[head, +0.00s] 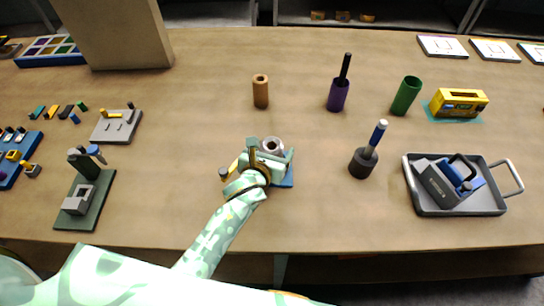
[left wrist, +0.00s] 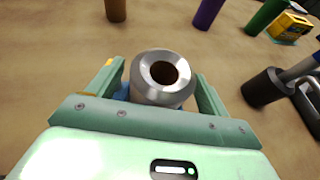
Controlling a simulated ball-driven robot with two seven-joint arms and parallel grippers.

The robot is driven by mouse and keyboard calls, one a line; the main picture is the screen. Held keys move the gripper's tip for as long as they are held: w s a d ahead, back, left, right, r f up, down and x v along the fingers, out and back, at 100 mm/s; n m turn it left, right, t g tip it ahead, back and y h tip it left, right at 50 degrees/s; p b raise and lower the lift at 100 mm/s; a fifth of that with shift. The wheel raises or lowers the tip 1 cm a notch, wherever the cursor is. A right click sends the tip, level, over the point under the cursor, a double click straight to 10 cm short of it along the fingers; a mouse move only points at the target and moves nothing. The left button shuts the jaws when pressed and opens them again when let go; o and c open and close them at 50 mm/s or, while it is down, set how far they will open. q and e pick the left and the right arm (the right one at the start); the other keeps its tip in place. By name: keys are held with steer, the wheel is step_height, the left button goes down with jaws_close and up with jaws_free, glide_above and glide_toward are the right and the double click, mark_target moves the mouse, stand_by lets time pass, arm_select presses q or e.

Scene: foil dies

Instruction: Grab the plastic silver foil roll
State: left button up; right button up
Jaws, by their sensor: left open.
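The silver foil roll (head: 272,145) stands upright near the middle of the table, with its brown hollow core facing up. It also shows large in the left wrist view (left wrist: 150,91). My left gripper (head: 271,149) is open, with one finger on each side of the roll; in the left wrist view (left wrist: 158,76) a gap shows beside each finger. I cannot tell how deep the fingers reach. A blue piece (head: 286,181) shows partly under the gripper, its rest hidden. My right gripper is not in view.
A brown roll (head: 260,91), a purple holder (head: 338,96) and a green roll (head: 406,96) stand behind. A black cup (head: 362,164) with a blue-handled tool is close on the right. A grey tray (head: 430,208) lies farther right. A yellow-handled tool (head: 233,166) lies left of the gripper.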

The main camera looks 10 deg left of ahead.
arm_select(q)
steer(key=shift+s, duration=0.1)
steer(key=shift+c, duration=0.6)
steer(key=c, duration=1)
steer(key=shift+c, duration=0.3)
steer(key=shift+r, duration=0.2)
